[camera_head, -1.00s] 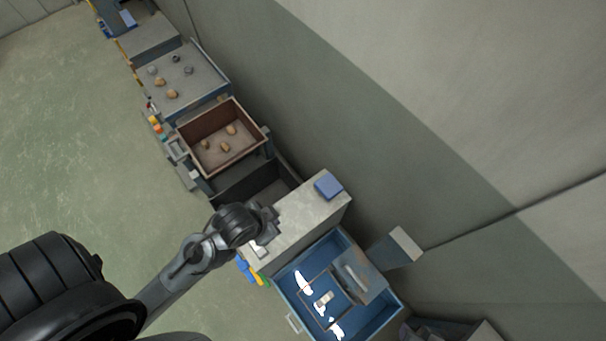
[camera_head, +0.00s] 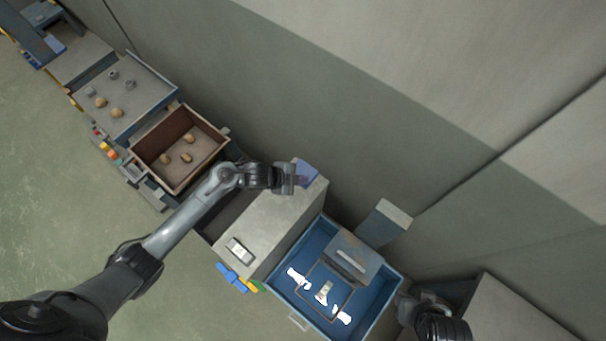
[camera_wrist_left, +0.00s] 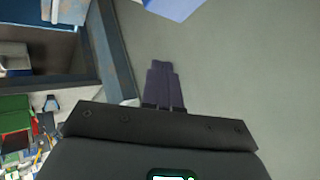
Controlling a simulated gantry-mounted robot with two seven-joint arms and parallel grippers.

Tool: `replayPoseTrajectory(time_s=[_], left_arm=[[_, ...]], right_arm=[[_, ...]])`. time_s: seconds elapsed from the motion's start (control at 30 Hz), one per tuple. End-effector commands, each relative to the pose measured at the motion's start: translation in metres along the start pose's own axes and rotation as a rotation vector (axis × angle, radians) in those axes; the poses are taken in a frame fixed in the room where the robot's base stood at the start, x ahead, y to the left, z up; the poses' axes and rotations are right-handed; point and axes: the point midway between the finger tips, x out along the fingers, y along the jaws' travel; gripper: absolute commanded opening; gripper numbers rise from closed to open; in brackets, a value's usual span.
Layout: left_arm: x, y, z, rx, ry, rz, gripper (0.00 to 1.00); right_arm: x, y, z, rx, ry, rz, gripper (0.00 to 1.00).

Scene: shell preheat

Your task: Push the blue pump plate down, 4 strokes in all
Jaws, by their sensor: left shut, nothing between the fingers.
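The blue pump plate (camera_head: 308,173) sits on the far end of the grey box top (camera_head: 270,220) in the head view. My left gripper (camera_head: 290,178) is shut and empty at the plate's left edge, partly covering it. I cannot tell if they touch. In the left wrist view the closed fingers (camera_wrist_left: 163,85) point up the picture, and a blue surface (camera_wrist_left: 172,8), likely the plate, shows at the top edge. My right arm shows dark at the lower right of the head view, and its gripper (camera_head: 405,300) is unclear.
A blue bin (camera_head: 285,290) with white pieces and a frame inside adjoins the grey box. A brown tray (camera_head: 150,150) with several tan lumps and a grey table (camera_head: 130,85) stand to the left. A wall runs behind; green floor is clear at left.

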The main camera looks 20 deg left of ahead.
Motion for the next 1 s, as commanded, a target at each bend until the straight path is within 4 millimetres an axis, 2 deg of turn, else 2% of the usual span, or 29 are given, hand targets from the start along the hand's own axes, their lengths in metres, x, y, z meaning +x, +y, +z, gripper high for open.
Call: replayPoseTrajectory(time_s=[0.03,0.1,0.2,0.33,0.5,1.0], left_arm=[[0.002,-0.017,0.004,0.022,-0.001,-0.014,0.0],[0.001,-0.034,0.006,0.042,-0.002,-0.025,0.0],[-0.002,-0.053,0.006,0.062,-0.004,-0.042,0.0],[-0.004,-0.067,0.007,0.074,-0.007,-0.056,0.0],[-0.005,-0.072,0.007,0.078,-0.008,-0.06,0.0],[0.0,-0.069,0.01,0.077,-0.008,-0.061,0.0]], right_arm=[[0.006,-0.001,0.002,0.001,0.0,-0.001,0.43],[0.009,-0.001,0.003,0.002,0.001,-0.002,0.43],[0.011,-0.001,0.003,0.003,0.001,-0.002,0.43],[0.013,-0.001,0.004,0.003,0.001,-0.002,0.43],[0.013,-0.001,0.004,0.002,0.001,-0.002,0.43],[0.019,0.001,0.006,-0.007,0.0,0.005,0.43]])
